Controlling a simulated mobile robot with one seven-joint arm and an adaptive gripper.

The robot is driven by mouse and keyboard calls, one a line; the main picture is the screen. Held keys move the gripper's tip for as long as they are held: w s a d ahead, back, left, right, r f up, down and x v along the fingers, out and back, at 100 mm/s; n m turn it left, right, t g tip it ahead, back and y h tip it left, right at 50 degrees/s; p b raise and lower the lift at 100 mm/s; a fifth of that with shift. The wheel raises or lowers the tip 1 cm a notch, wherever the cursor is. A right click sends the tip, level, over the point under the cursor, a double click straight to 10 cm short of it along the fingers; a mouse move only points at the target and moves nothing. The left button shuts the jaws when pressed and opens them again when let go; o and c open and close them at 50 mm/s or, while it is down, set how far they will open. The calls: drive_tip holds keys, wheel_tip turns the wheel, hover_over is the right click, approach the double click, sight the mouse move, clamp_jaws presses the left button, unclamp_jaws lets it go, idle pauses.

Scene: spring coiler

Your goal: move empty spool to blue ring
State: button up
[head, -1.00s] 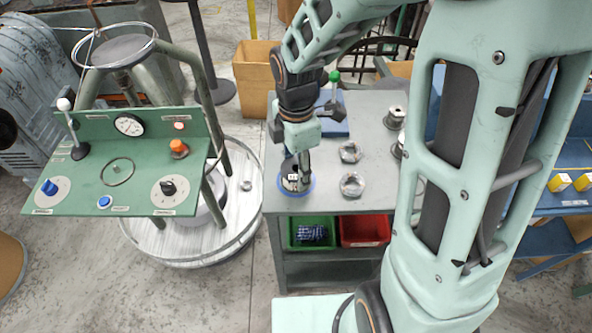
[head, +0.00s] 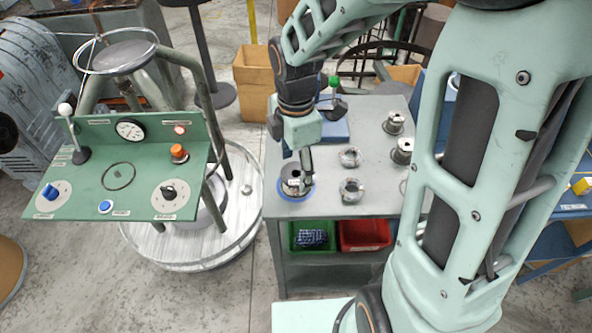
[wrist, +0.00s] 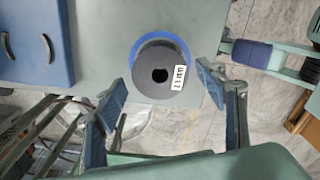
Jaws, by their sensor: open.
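A dark grey spool (head: 291,186) with a white label stands upright near the front left corner of the grey bench. It stands on the blue ring (head: 282,192); the ring's edge shows around its base. In the wrist view the spool (wrist: 155,84) covers most of the blue ring (wrist: 147,40), seen from above. My gripper (head: 303,163) is just above the spool. In the wrist view my gripper (wrist: 160,84) is open, with blue finger pads apart to the left and right of the spool and no contact visible.
On the grey bench (head: 325,208) stand two wire coils (head: 351,190), two spools (head: 402,151) at the right, and a blue plate with a green-knobbed lever (head: 334,82). Green (head: 312,236) and red (head: 364,234) bins sit below. A green control panel (head: 130,190) is at the left.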

wheel_tip(320, 180, up, 9)
drive_tip(key=shift+r+p, duration=0.2)
drive_tip(key=shift+p, duration=0.2)
